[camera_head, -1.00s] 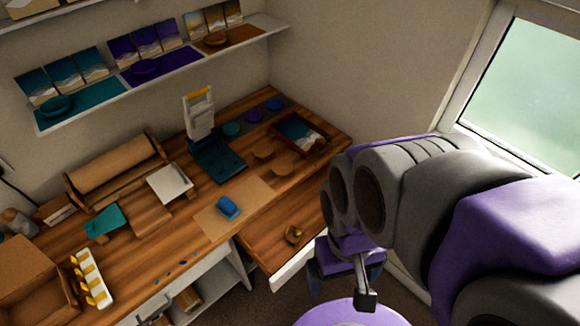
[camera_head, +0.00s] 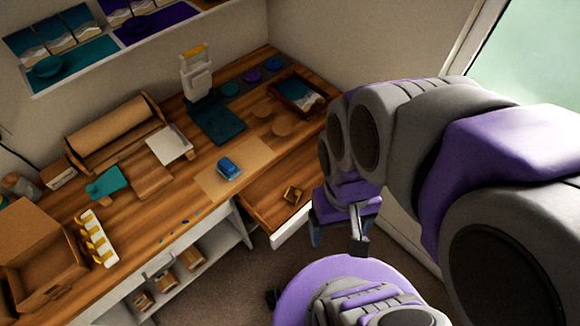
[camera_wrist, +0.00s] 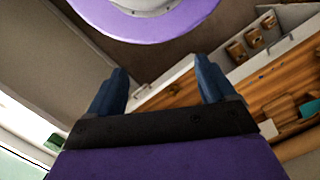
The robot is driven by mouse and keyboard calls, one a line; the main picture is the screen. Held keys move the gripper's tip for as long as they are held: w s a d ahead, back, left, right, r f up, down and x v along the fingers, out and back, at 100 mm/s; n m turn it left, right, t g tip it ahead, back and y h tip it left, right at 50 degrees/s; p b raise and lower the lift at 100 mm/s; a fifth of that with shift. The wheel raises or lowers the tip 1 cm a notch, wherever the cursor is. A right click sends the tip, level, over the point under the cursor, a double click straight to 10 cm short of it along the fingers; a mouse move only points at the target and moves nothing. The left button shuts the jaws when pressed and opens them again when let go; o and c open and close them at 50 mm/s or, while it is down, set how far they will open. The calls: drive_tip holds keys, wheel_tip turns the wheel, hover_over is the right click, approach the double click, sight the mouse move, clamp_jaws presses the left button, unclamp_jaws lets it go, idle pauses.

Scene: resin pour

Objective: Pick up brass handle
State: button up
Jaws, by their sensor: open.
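A small brass-coloured piece, which looks like the brass handle (camera_head: 293,194), lies in the open wooden drawer (camera_head: 262,208) at the front right of the workbench. My gripper (camera_head: 337,240) hangs to the right of the drawer in the head view, apart from the brass piece. In the wrist view my gripper (camera_wrist: 160,84) shows two blue fingers spread wide with nothing between them.
The workbench (camera_head: 190,208) holds a blue block (camera_head: 228,168) on a tan sheet, a cardboard box (camera_head: 42,262), a white rack with yellow pieces (camera_head: 97,238) and a paper roll (camera_head: 115,132). The drawer's white front (camera_head: 292,228) stands out from the bench.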

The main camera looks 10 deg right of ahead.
drive_tip(key=w+f, duration=0.1)
drive_tip(key=w, duration=0.3)
drive_tip(key=w+f+m, duration=0.1)
drive_tip(key=w+f, duration=0.1)
drive_tip(key=w, duration=0.2)
drive_tip(key=w+f+m, duration=0.1)
drive_tip(key=w+f, duration=0.1)
drive_tip(key=w, duration=0.1)
drive_tip(key=shift+w+a+f+b, duration=0.1)
drive_tip(key=shift+w+a+b, duration=0.05)
drive_tip(key=shift+w+b, duration=0.2)
drive_tip(key=c, duration=0.7)
drive_tip(key=m+t+b, duration=0.1)
drive_tip(key=m+t, duration=0.1)
drive_tip(key=m, duration=0.3)
hover_over(297, 193)
wheel_tip(297, 193, down, 26)
drive_tip(key=shift+c, duration=0.2)
drive_tip(key=f+b, duration=0.1)
drive_tip(key=f, duration=0.3)
drive_tip(key=f+b, duration=0.1)
drive_tip(key=f, duration=0.7)
drive_tip(key=shift+a+b, duration=0.3)
drive_tip(key=shift+b, duration=0.1)
drive_tip(key=shift+d+f+b, duration=0.15)
drive_tip(key=shift+f+b, duration=0.25)
drive_tip(key=shift+f, duration=0.95)
drive_tip(key=shift+d+f+b, duration=0.1)
drive_tip(key=shift+f+b, duration=0.3)
drive_tip(key=shift+f, duration=0.95)
